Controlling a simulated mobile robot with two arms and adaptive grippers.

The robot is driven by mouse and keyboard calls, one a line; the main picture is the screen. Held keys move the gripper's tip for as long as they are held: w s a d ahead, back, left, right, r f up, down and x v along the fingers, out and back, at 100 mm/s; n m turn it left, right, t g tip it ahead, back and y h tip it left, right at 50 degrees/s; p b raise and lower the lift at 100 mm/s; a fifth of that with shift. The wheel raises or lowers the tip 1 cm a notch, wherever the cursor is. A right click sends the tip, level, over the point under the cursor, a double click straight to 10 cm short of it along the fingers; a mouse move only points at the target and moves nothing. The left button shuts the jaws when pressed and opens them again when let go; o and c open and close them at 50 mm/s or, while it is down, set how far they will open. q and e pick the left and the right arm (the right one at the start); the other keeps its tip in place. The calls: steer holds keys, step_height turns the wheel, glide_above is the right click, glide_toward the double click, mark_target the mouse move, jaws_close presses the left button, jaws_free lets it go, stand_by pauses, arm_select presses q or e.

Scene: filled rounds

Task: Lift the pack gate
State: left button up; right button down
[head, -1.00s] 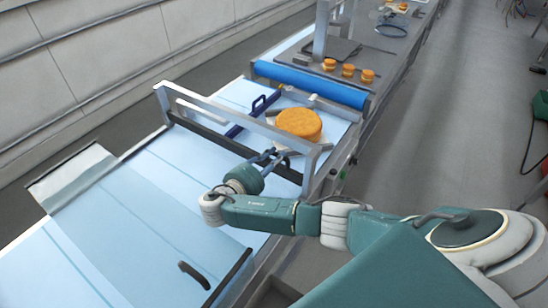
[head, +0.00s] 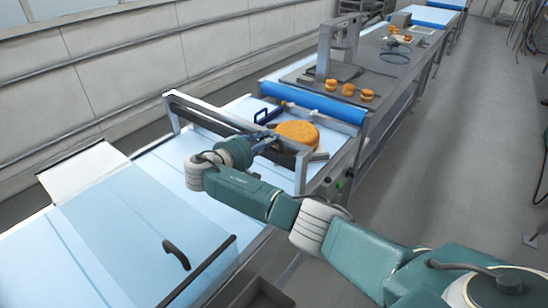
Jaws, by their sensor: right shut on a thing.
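The pack gate (head: 208,114) is a dark bar in a grey metal frame (head: 174,112) that spans the light blue belt. It now sits high, close to the frame's top bar. My right gripper (head: 266,142) is shut on the gate near its right end; the fingers and arm partly hide the grip. A round orange cake-like piece (head: 298,133) lies on the belt just beyond the gripper and gate. My left gripper is not in view.
A blue roller (head: 315,101) and a blue handle (head: 267,115) lie behind the gate. A clear cover with a dark handle (head: 177,254) is over the near belt. Small orange rounds (head: 348,90) stand on the grey table beyond. The aisle at right is clear.

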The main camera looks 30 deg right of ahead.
steer(key=shift+d+r, duration=0.1)
steer(key=shift+r, duration=0.2)
steer(key=c, duration=1.7)
jaws_free()
steer(key=shift+w, duration=0.1)
steer(key=shift+o, duration=0.7)
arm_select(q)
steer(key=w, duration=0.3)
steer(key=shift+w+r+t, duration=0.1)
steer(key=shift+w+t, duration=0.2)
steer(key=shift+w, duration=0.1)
arm_select(e)
steer(key=v, duration=1.2)
steer(key=shift+f, duration=0.2)
